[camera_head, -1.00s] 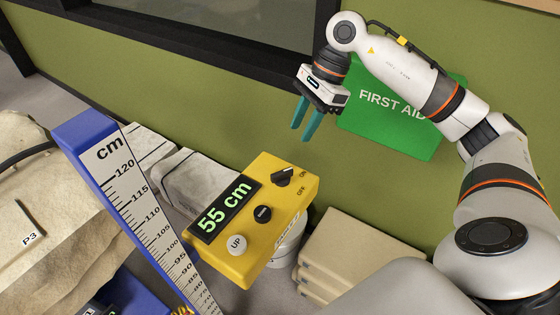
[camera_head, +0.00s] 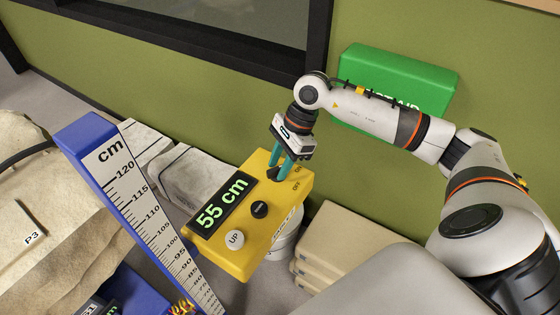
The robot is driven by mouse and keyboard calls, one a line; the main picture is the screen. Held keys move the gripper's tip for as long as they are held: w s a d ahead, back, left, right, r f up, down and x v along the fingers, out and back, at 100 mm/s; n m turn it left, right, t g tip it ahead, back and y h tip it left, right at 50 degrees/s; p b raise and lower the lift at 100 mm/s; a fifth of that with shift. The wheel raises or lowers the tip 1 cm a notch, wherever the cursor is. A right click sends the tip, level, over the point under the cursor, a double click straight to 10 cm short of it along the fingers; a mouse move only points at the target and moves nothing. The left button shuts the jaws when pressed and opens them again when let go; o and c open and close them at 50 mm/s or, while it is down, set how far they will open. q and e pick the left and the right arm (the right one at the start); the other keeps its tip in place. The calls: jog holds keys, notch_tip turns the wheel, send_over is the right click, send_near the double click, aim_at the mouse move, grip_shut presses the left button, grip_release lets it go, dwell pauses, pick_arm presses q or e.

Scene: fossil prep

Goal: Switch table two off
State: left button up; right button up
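A yellow control box (camera_head: 250,239) stands at the centre of the head view. Its display (camera_head: 220,206) reads 55 cm. It has a white UP button (camera_head: 234,239), a black button (camera_head: 260,209) and a black rotary switch at its far right corner with ON and OFF marks. My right gripper (camera_head: 279,172) points down at that switch, its teal fingers around or just over it. The fingers hide most of the switch, so I cannot tell whether they touch it or which way it points. My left gripper is out of view.
A blue height scale (camera_head: 88,140) marked in cm stands left of the box. A pale rock block marked P3 (camera_head: 40,225) lies at the left. Wrapped grey blocks (camera_head: 195,180) lie behind the box, beige slabs (camera_head: 330,240) to its right. A green first aid box (camera_head: 400,75) hangs on the wall.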

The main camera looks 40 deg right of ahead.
grip_shut()
